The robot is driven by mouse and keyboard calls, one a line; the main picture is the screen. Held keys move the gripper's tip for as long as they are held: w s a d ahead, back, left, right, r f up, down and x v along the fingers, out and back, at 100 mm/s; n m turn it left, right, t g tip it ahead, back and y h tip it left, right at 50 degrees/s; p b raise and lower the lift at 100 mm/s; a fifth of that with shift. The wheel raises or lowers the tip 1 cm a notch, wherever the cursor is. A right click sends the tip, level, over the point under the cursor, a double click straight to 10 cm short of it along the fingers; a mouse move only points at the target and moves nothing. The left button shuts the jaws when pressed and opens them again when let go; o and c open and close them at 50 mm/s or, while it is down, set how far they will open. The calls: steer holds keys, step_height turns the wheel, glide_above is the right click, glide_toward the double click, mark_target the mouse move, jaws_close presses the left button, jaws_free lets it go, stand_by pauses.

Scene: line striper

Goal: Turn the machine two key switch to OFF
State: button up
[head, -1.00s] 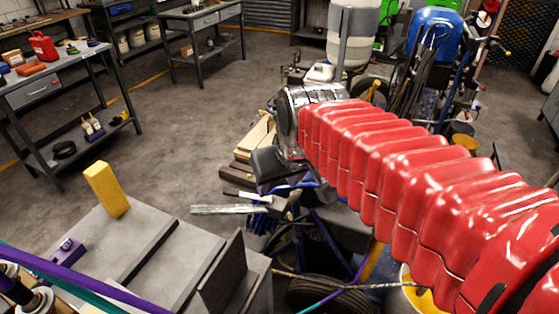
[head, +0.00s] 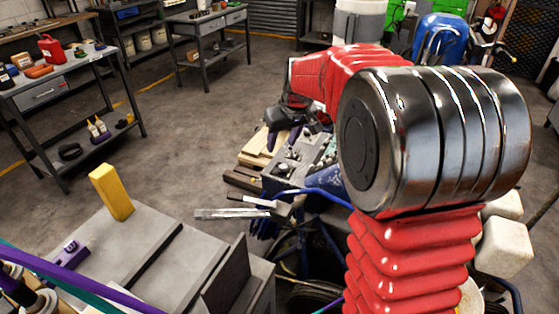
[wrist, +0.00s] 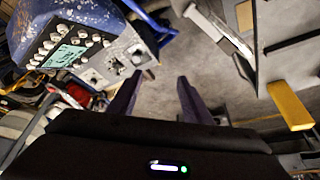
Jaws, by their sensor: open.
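The control panel (wrist: 80,50) shows in the upper left of the wrist view, with a green display, several pale knobs and a grey plate carrying several switches. Dark switches (wrist: 116,66) sit on this plate; I cannot read labels or tell which is the machine two key switch, nor its setting. In the head view the panel (head: 318,152) lies just right of and below my gripper (head: 284,141). In the wrist view my gripper (wrist: 166,76) is open, with nothing between its purple fingers. Its left fingertip appears close to the plate's lower right corner; contact cannot be told.
A grey bench (head: 150,250) with a yellow block (head: 110,192) stands at the lower left. Metal bars (head: 235,212) stick out near the panel. Wooden boards (head: 258,150) lie behind it. Open floor (head: 190,130) is on the left.

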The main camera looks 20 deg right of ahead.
glide_toward(283, 167)
steer(key=v, duration=0.5)
steer(key=shift+w+d+r, duration=0.15)
steer(key=shift+d+r, duration=0.1)
steer(key=shift+r, duration=0.05)
steer(key=x, duration=1.3)
steer(key=shift+a+f, duration=0.2)
steer(key=shift+f, duration=0.25)
steer(key=shift+c, duration=0.6)
steer(key=c, duration=0.9)
